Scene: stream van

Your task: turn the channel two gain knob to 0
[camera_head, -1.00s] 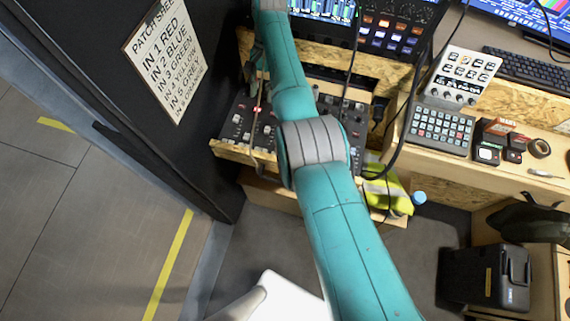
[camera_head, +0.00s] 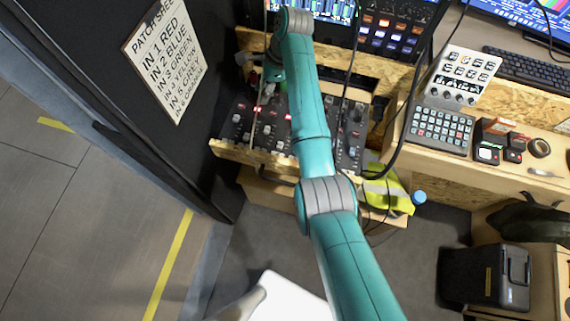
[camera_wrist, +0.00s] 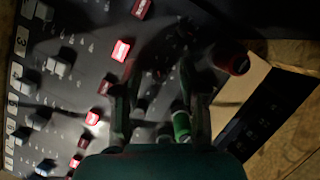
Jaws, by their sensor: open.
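The mixer (camera_head: 238,122) is a dark panel with faders and small knobs on the wooden desk; it fills much of the wrist view (camera_wrist: 90,60), tilted. My gripper (camera_wrist: 162,105) is open, its two dark fingers over the panel's back part. A green cylinder (camera_wrist: 181,125), perhaps a cable plug, shows beside the right finger; I cannot tell whether they touch. A red round piece (camera_wrist: 232,60) lies further right. I cannot tell which small knob is the channel two gain; the fingers and shadow hide part of the knob rows.
A patch sheet (camera_head: 166,58) listing inputs by colour hangs on the dark wall at left. Dark cables hang in front of the desk. A button pad (camera_head: 440,128) and a white controller (camera_head: 462,76) stand to the right. A yellow vest (camera_head: 388,190) hangs below.

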